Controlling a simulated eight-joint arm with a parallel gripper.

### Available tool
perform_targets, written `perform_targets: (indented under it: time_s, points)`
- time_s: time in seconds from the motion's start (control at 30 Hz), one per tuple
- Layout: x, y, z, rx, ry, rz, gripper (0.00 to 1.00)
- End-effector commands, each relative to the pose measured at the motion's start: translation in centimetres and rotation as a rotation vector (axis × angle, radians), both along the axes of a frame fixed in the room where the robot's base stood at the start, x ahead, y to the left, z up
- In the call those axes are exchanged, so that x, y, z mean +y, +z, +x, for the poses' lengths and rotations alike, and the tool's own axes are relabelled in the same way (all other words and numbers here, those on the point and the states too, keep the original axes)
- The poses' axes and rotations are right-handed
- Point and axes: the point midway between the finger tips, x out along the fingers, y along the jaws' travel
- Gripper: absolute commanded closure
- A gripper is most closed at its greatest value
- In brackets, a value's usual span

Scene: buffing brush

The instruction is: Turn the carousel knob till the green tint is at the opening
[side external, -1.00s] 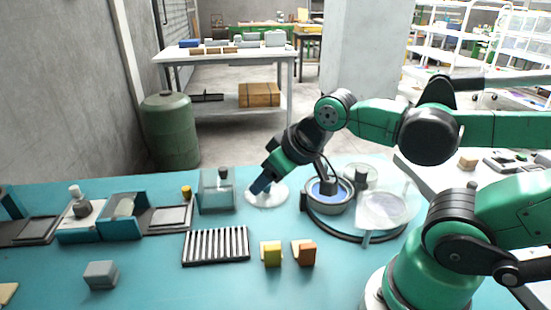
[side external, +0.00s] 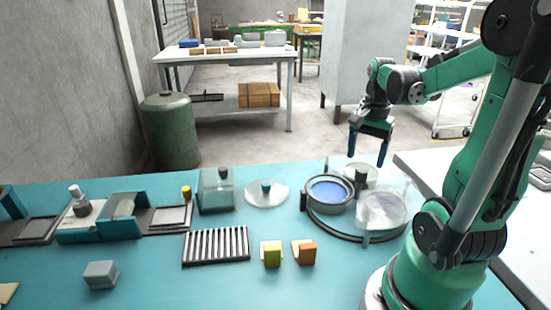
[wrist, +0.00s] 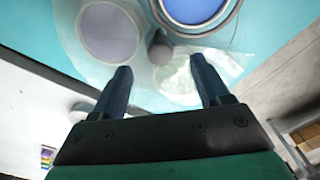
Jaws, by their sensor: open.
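The carousel (side external: 330,229) is a round dark-rimmed base on the teal table, with several round cups. A blue tint (side external: 328,190) shows bare in the front-left cup; it also shows in the wrist view (wrist: 195,8). A pale green cup (wrist: 177,78) and a greyish-purple cup (wrist: 110,35) lie under a clear cover. The dark upright knob (side external: 361,180) stands between the cups; in the wrist view the knob (wrist: 160,48) is just beyond my fingertips. My gripper (side external: 367,157) points down above the carousel, open and empty, its fingers (wrist: 160,72) apart.
A clear round lid (side external: 266,194) with a dark knob lies left of the carousel. A clear box (side external: 216,193), a ribbed rack (side external: 216,246), a yellow block (side external: 271,253) and an orange block (side external: 304,252) stand nearby.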

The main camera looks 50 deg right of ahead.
Motion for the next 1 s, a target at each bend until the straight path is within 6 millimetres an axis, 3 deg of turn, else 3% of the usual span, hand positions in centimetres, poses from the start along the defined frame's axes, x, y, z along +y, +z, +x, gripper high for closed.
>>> perform_targets:
  time_s: [0.4, 0.77, 1.0]
  points:
    - [0.1, -4.2, 0.1, -0.002, 0.005, -0.004, 0.31]
    - [0.1, -4.6, 0.0, -0.003, 0.006, -0.004, 0.31]
    - [0.1, -4.6, 0.0, -0.003, 0.006, -0.004, 0.99]
